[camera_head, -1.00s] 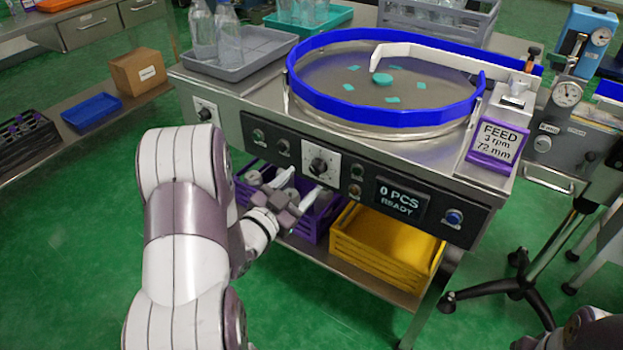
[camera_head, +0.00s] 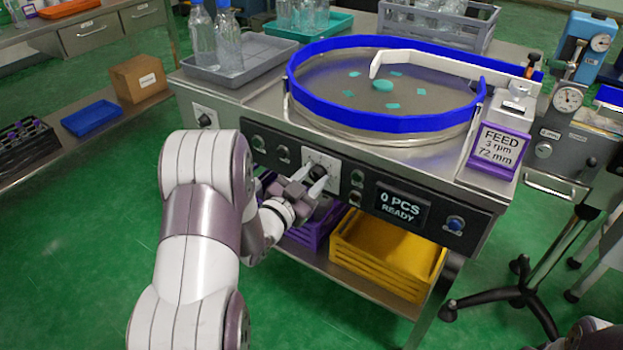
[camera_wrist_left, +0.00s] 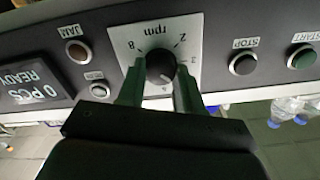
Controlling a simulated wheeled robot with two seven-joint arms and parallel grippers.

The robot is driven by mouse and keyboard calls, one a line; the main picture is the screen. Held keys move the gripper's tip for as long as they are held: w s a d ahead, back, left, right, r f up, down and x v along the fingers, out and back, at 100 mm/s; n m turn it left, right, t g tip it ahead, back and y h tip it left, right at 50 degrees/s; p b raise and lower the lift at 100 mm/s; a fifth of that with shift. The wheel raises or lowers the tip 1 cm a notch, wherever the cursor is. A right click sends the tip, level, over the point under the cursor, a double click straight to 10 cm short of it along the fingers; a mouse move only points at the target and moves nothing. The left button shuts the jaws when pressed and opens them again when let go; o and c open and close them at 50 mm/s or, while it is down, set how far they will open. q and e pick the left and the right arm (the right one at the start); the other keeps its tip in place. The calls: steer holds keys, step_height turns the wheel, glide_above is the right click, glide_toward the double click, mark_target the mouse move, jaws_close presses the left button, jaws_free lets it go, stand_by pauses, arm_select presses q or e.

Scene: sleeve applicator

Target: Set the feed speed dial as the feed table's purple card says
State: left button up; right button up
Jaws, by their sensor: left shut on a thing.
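The purple card (camera_head: 495,147) stands at the right front corner of the feed table and reads "FEED 3 rpm 72 mm". The feed speed dial is a dark knob (camera_wrist_left: 160,69) on a white plate (camera_head: 332,160) marked "rpm" in the front panel. My left gripper (camera_head: 314,181) is at the dial. In the left wrist view its two fingers (camera_wrist_left: 160,78) lie on either side of the knob and are shut on it. The wrist view shows the panel upside down, with 2 and 8 legible; I cannot tell the exact setting. My right gripper is not in view.
Buttons flank the dial, with STOP (camera_wrist_left: 243,64) and JAM (camera_wrist_left: 78,52) close by. The display (camera_head: 401,205) reads "0 PCS READY". The blue-rimmed round table (camera_head: 390,122) is above. Purple (camera_head: 316,234) and yellow (camera_head: 385,255) crates sit below the panel.

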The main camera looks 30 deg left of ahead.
arm_select(q)
steer(key=n+p, duration=0.2)
steer(key=n, duration=0.2)
steer(key=shift+r+p, duration=0.15)
steer(key=shift+p, duration=0.25)
steer(key=shift+n+p, duration=1.2)
steer(key=shift+n, duration=1.1)
steer(key=o, duration=1)
steer(key=shift+a, duration=0.1)
steer(key=shift+o, duration=0.2)
steer(key=s+p, duration=0.1)
steer(key=s, duration=1.1)
steer(key=shift+s+a+p, duration=0.35)
steer(key=shift+a, duration=0.1)
